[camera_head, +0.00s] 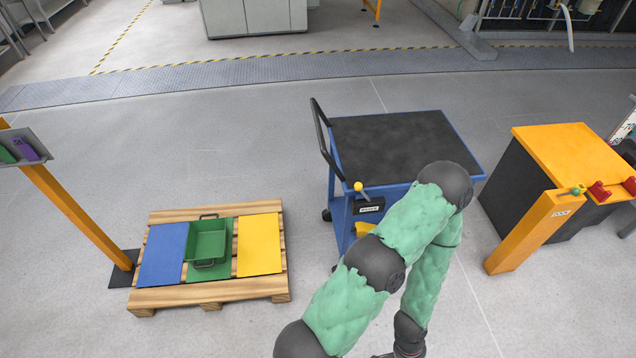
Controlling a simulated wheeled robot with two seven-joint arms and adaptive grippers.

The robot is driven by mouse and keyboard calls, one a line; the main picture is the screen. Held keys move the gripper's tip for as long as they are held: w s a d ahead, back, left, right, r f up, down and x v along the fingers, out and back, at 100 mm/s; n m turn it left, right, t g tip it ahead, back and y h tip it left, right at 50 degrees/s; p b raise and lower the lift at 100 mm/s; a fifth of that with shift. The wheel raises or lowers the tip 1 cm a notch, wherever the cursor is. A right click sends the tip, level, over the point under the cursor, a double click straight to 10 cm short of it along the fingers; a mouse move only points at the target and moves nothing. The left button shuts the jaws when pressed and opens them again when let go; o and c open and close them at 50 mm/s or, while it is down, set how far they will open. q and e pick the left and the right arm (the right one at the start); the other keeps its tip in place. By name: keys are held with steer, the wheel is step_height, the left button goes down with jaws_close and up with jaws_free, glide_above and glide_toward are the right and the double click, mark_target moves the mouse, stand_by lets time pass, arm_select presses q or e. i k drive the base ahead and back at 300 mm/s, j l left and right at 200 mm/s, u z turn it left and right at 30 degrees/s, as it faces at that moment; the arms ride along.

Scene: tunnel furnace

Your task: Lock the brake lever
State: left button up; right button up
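The brake lever (359,187) is a short lever with a yellow ball knob on the near left side of a blue cart (338,208) with a black top. Its knob points up and slightly left, above a black label plate (370,206). One of my arms, in green sleeves, rises from the bottom centre, bends right of the lever and comes back down to the bottom edge. Its wrist is low in the picture and its gripper fingers are cut off, apart from the lever. My other arm does not show.
A pallet (210,292) with blue, green and yellow panels and a green tray (207,241) lies left. An orange post (75,215) stands far left. An orange-topped cabinet (575,150) and an orange pedestal (528,232) stand right. The floor between pallet and cart is clear.

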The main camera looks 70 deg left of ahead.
mark_target(358, 187)
steer(key=u, duration=1.9)
